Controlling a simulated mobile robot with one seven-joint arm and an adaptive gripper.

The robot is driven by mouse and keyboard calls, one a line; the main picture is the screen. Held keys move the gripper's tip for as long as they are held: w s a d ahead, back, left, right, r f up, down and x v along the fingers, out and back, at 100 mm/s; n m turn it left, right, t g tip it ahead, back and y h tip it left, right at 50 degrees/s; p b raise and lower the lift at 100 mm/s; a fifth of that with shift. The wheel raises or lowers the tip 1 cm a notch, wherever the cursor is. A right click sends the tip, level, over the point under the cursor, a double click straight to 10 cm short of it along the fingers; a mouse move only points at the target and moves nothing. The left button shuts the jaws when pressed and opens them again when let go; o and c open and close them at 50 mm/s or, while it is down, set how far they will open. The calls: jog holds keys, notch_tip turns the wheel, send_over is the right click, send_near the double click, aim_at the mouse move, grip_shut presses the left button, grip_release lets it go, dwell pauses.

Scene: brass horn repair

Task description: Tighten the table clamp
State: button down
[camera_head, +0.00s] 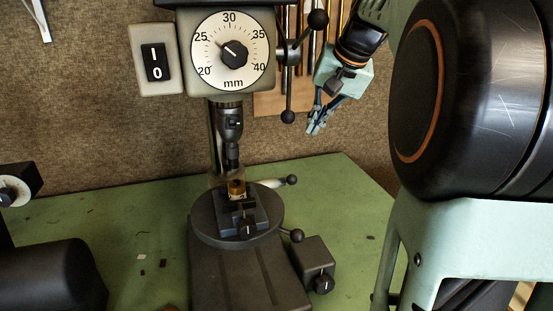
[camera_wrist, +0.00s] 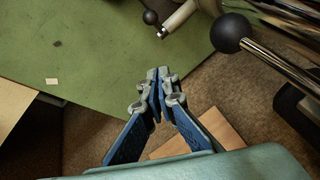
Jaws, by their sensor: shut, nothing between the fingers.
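A drill press stands on the green bench. Its round table (camera_head: 210,222) carries a small dark vise (camera_head: 258,216) with an amber piece (camera_head: 236,187) in it. A lever with a pale handle and black ball (camera_head: 291,180) sticks out behind the table to the right; a pale cylinder and black ball (camera_wrist: 150,17) show at the top of the wrist view. Another black ball lever (camera_head: 297,235) is at the table's right side. I cannot tell which lever is the table clamp. My gripper (camera_head: 315,122) is shut and empty, above and right of both levers; it also shows in the wrist view (camera_wrist: 158,80).
The feed handle's black balls (camera_head: 318,19) are close to my wrist; one looms large in the wrist view (camera_wrist: 231,33). A switch box (camera_head: 154,59) and depth dial (camera_head: 231,50) are at upper left. Bare green bench (camera_head: 349,197) lies right of the press.

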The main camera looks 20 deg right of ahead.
notch_tip(320, 180, down, 11)
jog(key=w+a, duration=0.2)
jog(key=a, duration=0.1)
dwell(0.4)
jog(key=shift+f+b, duration=0.25)
jog(key=shift+b, duration=0.35)
